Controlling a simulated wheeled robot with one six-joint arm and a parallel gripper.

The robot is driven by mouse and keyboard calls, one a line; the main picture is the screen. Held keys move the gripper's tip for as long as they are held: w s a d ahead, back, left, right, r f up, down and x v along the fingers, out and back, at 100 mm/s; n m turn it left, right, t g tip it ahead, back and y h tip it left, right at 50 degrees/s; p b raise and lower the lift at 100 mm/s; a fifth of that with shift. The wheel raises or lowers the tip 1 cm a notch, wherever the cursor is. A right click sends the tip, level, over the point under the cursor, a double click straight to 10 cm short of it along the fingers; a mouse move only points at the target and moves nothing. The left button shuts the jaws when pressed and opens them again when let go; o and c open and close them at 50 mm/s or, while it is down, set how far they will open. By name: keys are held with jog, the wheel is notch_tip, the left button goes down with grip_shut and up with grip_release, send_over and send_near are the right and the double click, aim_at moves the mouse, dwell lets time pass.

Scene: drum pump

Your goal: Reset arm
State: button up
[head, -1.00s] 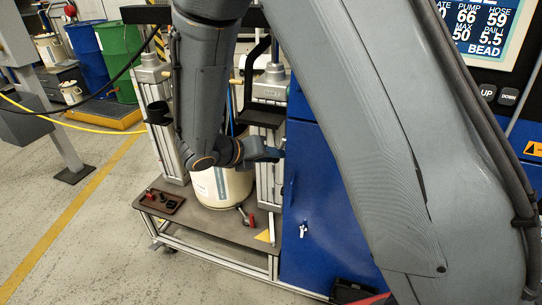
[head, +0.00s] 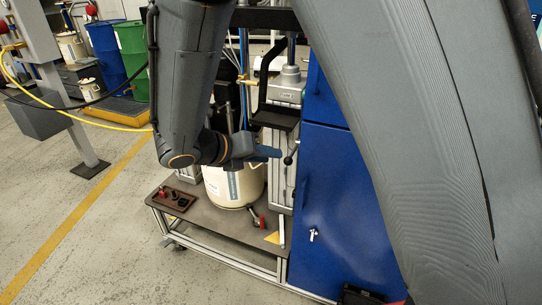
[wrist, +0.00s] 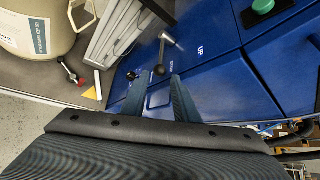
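My arm reaches down in front of the drum pump in the head view. My gripper (head: 268,153) points right, beside a lever with a black ball knob (head: 288,160). In the wrist view my gripper (wrist: 158,88) has its two blue-grey fingers apart, with nothing between them. The black ball knob (wrist: 160,70) shows just beyond the fingertips, on a metal lever. I cannot tell whether a finger touches it. The cream pail (head: 234,186) stands on the pump's base plate (head: 220,217), partly hidden by my arm.
A blue cabinet (head: 340,205) stands right of the pump, close to my gripper. A small brown tray (head: 171,199) lies on the plate's left. Blue (head: 106,50) and green (head: 132,45) drums stand behind. Open floor (head: 75,215) lies to the left.

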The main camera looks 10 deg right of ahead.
jog(key=s+d+m+g+y+p, duration=0.1)
jog(key=s+d+m+g+y, duration=0.1)
jog(key=s+m, duration=0.4)
jog(key=s+d+m+g+y, duration=0.2)
jog(key=s+d+m+y, duration=0.2)
jog(key=m, duration=1.2)
jog(key=s+d+m+g+y+p, duration=0.1)
jog(key=s+d+m+g+y, duration=0.1)
jog(key=s+d+m, duration=0.3)
jog(key=s+m+y, duration=0.1)
jog(key=s+m, duration=0.2)
jog(key=m, duration=0.3)
jog(key=shift+s+d+y+p, duration=0.2)
jog(key=shift+y+p, duration=0.1)
jog(key=shift+a, duration=0.1)
